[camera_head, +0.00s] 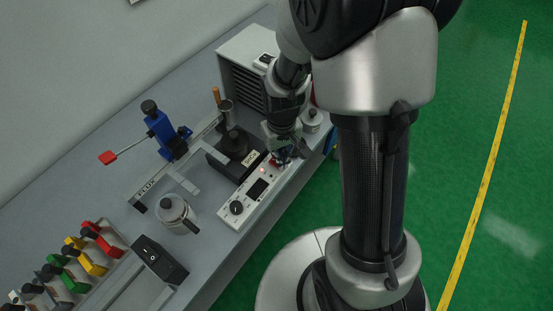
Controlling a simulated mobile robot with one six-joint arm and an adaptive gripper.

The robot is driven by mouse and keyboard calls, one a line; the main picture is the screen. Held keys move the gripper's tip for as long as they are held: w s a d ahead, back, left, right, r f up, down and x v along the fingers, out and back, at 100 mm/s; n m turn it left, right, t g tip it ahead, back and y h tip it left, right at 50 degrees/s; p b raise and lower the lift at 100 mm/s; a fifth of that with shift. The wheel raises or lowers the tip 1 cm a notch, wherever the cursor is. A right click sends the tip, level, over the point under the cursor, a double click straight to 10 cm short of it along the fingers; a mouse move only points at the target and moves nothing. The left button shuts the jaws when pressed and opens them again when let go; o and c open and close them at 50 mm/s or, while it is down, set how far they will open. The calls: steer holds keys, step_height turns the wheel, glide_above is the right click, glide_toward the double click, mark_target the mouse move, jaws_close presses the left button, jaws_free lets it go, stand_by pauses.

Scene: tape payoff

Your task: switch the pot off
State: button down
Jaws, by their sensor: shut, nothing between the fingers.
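The pot appears to be the dark round vessel (236,141) set in a black block with a small label, on the bench. A white control panel (247,205) runs along its front side. The panel carries a black knob (237,207), a dark display (258,188) and a small lit red light (262,170). My gripper (279,160) is shut and empty at the panel's far end, beyond the red light. Something red shows by the fingertips. The gripper hides that end of the panel, and I cannot tell whether it touches it.
A lidded metal jar (175,212) and a black box with a rocker switch (160,260) stand nearer on the grey bench. A blue press (160,130) with a red-tipped lever stands at left. Coloured clamps (85,262) fill the lower left. A louvred box (246,62) stands behind.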

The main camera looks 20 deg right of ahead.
steer(key=shift+r+p, duration=2.35)
steer(key=shift+r, duration=0.75)
steer(key=shift+r, duration=0.1)
steer(key=s+r+t, duration=0.2)
steer(key=s+r, duration=0.5)
steer(key=r, duration=0.4)
steer(key=s+r+m+t, duration=0.1)
steer(key=s+r+t, duration=0.1)
steer(key=s+r, duration=0.6)
step_height(320, 180, up, 4)
steer(key=shift+f+t, duration=0.25)
steer(key=shift+t, duration=0.05)
